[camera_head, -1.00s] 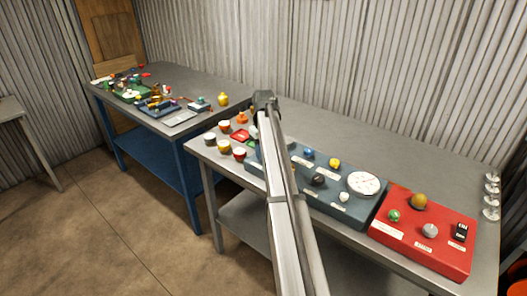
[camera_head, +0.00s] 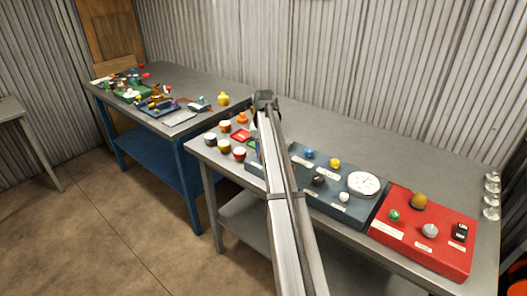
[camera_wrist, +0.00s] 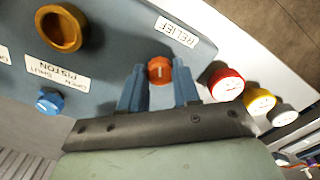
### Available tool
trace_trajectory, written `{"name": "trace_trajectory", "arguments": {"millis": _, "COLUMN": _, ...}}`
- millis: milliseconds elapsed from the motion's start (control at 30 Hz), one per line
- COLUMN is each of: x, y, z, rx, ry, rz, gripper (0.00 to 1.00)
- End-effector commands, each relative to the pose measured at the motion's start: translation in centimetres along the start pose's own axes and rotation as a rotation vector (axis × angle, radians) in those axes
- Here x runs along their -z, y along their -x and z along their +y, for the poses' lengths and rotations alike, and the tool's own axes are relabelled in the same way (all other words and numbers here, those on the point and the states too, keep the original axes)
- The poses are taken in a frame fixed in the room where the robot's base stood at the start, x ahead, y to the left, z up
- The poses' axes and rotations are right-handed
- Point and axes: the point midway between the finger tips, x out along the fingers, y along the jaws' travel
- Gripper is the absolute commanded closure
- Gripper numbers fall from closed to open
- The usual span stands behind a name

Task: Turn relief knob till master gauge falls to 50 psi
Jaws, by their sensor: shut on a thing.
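The relief knob (camera_wrist: 159,70) is a small orange-red knob with a pale line on its top, beside a label reading RELIEF (camera_wrist: 176,32) in the wrist view. My gripper (camera_wrist: 160,84) has its two blue fingers on either side of this knob and is shut on it. A large white round gauge (camera_head: 364,184) lies on the blue-grey panel (camera_head: 327,197) in the head view; its needle is too small to read. My arm hides the knob and my gripper in the head view.
A red control box (camera_head: 424,230) adjoins the panel. A blue table (camera_head: 190,80) stands behind left.

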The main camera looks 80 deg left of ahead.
Motion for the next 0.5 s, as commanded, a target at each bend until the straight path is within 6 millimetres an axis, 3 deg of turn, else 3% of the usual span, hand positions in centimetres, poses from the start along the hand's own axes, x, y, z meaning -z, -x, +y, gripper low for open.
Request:
{"name": "trace_trajectory", "arguments": {"millis": 400, "x": 0.02, "y": 0.05, "z": 0.00, "rx": 0.000, "ry": -0.006, "rz": 0.001, "gripper": 0.99}}
{"name": "trace_trajectory", "arguments": {"millis": 433, "x": 0.02, "y": 0.05, "z": 0.00, "rx": 0.000, "ry": -0.006, "rz": 0.001, "gripper": 0.66}}
{"name": "trace_trajectory", "arguments": {"millis": 500, "x": 0.02, "y": 0.04, "z": 0.00, "rx": 0.000, "ry": -0.005, "rz": 0.000, "gripper": 0.59}}
